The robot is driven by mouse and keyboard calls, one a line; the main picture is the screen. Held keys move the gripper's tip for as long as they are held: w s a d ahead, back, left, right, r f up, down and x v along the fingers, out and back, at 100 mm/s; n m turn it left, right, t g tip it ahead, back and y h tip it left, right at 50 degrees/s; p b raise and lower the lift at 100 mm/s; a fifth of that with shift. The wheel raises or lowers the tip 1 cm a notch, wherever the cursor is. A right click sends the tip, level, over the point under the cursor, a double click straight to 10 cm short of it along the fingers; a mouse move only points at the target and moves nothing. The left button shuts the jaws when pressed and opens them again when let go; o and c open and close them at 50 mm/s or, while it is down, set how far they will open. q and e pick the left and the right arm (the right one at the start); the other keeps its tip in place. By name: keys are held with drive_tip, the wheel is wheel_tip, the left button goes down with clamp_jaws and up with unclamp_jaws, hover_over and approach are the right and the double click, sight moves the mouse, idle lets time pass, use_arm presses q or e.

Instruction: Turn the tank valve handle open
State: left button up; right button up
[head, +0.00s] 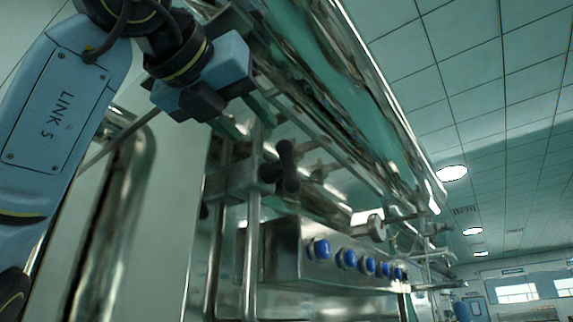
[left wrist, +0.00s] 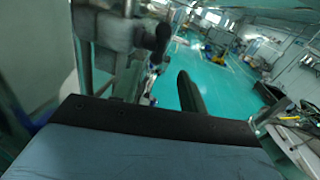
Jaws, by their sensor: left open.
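A black handle with rounded ends (head: 285,166), which looks like the valve handle, sits on a metal bracket near the middle of the head view. It also shows blurred in the left wrist view (left wrist: 155,42). A large shiny metal tank (head: 345,85) slants above it. My left gripper (head: 203,103) is up and to the left of the handle, apart from it. The gripper is open with nothing seen in it. One dark finger (left wrist: 188,93) shows in the left wrist view. My right gripper is not in view.
A steel control box (head: 300,268) with several blue knobs stands below right of the handle. Vertical metal posts (head: 253,240) hold the bracket. A pale wall or panel (head: 165,190) is at left. The left wrist view shows open green floor (left wrist: 220,75) beyond.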

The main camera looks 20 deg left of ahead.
sight(284, 158)
use_arm(q)
drive_tip(key=w+p, duration=0.1)
drive_tip(key=w, duration=0.3)
drive_tip(key=w+d+p, duration=0.1)
drive_tip(key=w+p, duration=0.1)
drive_tip(key=w, duration=0.2)
drive_tip(key=w+d+p, duration=0.1)
drive_tip(key=w, duration=0.4)
drive_tip(key=shift+d, duration=0.1)
drive_tip(key=shift+c, duration=0.2)
clamp_jaws()
drive_tip(key=g+p, duration=0.2)
drive_tip(key=p, duration=0.1)
drive_tip(key=shift+r, duration=0.3)
drive_tip(key=shift+f+m+g+y+p, duration=0.15)
drive_tip(key=shift+m+g+y+p, duration=0.15)
drive_tip(key=shift+g+p, duration=0.55)
drive_tip(key=shift+f, duration=0.1)
drive_tip(key=shift+o, duration=0.2)
unclamp_jaws()
